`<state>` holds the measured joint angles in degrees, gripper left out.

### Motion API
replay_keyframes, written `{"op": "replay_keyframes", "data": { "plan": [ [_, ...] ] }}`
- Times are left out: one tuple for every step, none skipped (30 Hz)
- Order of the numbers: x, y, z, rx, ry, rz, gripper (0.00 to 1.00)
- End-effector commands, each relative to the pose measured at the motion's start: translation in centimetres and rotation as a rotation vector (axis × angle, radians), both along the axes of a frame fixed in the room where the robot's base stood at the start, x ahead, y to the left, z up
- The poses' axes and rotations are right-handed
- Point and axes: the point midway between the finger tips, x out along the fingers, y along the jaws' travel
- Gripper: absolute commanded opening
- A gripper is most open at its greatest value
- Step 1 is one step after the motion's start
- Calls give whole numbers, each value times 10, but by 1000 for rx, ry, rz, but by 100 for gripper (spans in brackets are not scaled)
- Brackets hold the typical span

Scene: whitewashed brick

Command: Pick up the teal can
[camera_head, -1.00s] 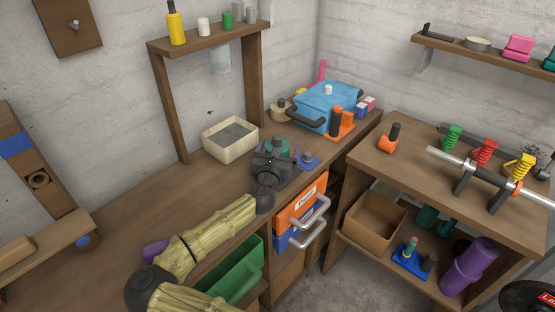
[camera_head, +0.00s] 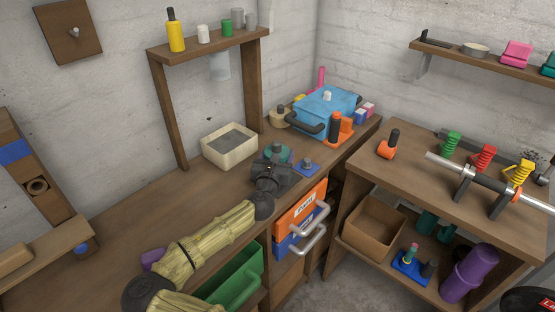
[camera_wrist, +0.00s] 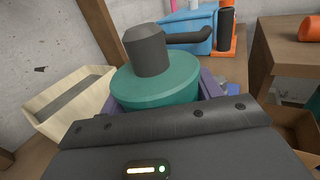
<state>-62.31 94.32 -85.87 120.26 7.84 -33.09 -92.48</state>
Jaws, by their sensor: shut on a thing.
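The teal can (camera_wrist: 165,82) has a wide teal body with a dark grey knob-like top (camera_wrist: 147,50). In the wrist view it stands between my jaws, with its lower part hidden by my gripper's dark housing. In the head view only a bit of the teal can (camera_head: 281,151) shows behind my gripper (camera_head: 274,166). My gripper is low over the wooden workbench (camera_head: 120,215) and shut on the can. I cannot tell whether the can touches the bench.
A cream open box (camera_head: 230,148) is to the left of the can. A blue lidded box (camera_head: 325,108) and an orange stand (camera_head: 341,133) are behind to the right. A small blue block with a knob (camera_head: 308,168) is close on the right. A shelf frame (camera_head: 168,110) rises behind.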

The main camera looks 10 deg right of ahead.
Motion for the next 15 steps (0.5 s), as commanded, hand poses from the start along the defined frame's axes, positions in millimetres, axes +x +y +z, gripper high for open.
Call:
{"op": "replay_keyframes", "data": {
  "plan": [
    [0,0,6,1,-5,0,22],
    [0,0,9,1,-5,0,22],
    [0,0,14,2,-5,0,22],
    [0,0,18,3,-6,0,22],
    [0,0,23,3,-6,0,22],
    [0,0,30,3,-7,0,22],
    [0,0,36,3,-7,0,22],
    [0,0,41,4,-7,0,22],
    [0,0,50,3,-7,0,22],
    [0,0,56,4,-7,0,22],
    [0,0,61,3,-7,1,22],
    [0,0,69,4,-7,1,22],
    [0,0,74,4,-6,1,22],
    [0,0,79,4,-7,0,22],
    [0,0,84,4,-6,1,22]
  ]
}}
